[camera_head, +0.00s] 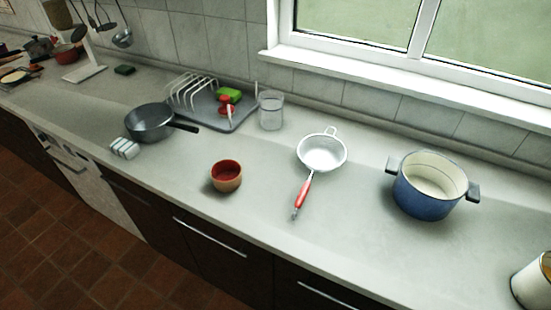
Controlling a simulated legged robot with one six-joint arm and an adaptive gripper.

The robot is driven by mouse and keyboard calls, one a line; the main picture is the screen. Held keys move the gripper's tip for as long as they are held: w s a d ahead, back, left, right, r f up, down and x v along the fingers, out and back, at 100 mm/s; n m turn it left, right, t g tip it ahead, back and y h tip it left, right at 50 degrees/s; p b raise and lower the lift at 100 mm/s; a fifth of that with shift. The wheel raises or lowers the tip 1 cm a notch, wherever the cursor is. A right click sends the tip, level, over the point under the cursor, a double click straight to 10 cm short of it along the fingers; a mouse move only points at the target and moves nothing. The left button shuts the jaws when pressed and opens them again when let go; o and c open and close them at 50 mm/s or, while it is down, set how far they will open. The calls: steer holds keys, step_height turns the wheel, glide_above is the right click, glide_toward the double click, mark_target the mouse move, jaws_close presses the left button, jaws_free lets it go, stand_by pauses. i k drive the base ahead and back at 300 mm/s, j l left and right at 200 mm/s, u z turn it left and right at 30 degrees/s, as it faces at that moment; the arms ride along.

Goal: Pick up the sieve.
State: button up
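The sieve (322,153) lies on the grey counter, right of the picture's middle. It has a round, whitish metal bowl, a small wire loop at its far rim and a red handle (303,192). The handle points toward the counter's front edge and ends in a metal tip. Nothing touches the sieve or covers it. My gripper and arm are not in the picture.
A blue pot (428,186) stands right of the sieve, a small red-brown bowl (227,176) left of it. A glass (271,110) and a dish rack (217,110) are behind left. A dark pan (149,122) is farther left. The counter around the handle is clear.

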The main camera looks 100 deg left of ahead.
mark_target(319, 153)
steer(key=u, duration=3.1)
steer(key=i+j+z, duration=0.1)
steer(key=i+j, duration=0.25)
